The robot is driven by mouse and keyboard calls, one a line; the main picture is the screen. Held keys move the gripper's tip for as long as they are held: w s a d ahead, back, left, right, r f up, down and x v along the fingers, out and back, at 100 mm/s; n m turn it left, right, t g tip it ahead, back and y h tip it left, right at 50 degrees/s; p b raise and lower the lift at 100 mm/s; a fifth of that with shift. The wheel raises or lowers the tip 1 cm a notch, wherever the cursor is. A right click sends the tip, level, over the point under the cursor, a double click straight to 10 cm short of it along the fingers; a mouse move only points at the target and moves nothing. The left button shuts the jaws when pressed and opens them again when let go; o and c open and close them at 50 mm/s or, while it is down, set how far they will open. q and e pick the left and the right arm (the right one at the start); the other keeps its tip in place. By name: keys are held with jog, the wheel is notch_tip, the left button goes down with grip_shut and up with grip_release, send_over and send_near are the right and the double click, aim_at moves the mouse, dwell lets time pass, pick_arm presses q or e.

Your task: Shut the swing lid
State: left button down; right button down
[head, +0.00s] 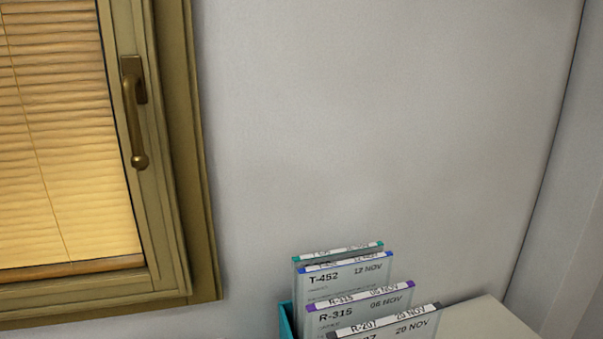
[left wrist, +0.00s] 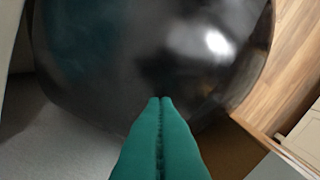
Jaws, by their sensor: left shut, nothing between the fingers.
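In the left wrist view my left gripper (left wrist: 161,100) is shut, its two green fingers pressed together with nothing between them. Its tips point at a large, dark, glossy rounded surface (left wrist: 110,50) that fills the upper middle of that view. I cannot tell whether this surface is the swing lid, nor whether the fingertips touch it. The head view shows neither a swing lid nor a gripper. My right gripper is not in view.
In the head view, several labelled cards (head: 345,280) stand in a teal holder (head: 286,320) beside a pale surface (head: 485,325). A window with a blind (head: 65,140) and handle (head: 134,115) is at left. The left wrist view shows wood flooring (left wrist: 295,60) at right.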

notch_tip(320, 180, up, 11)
jog(key=p, duration=1.1)
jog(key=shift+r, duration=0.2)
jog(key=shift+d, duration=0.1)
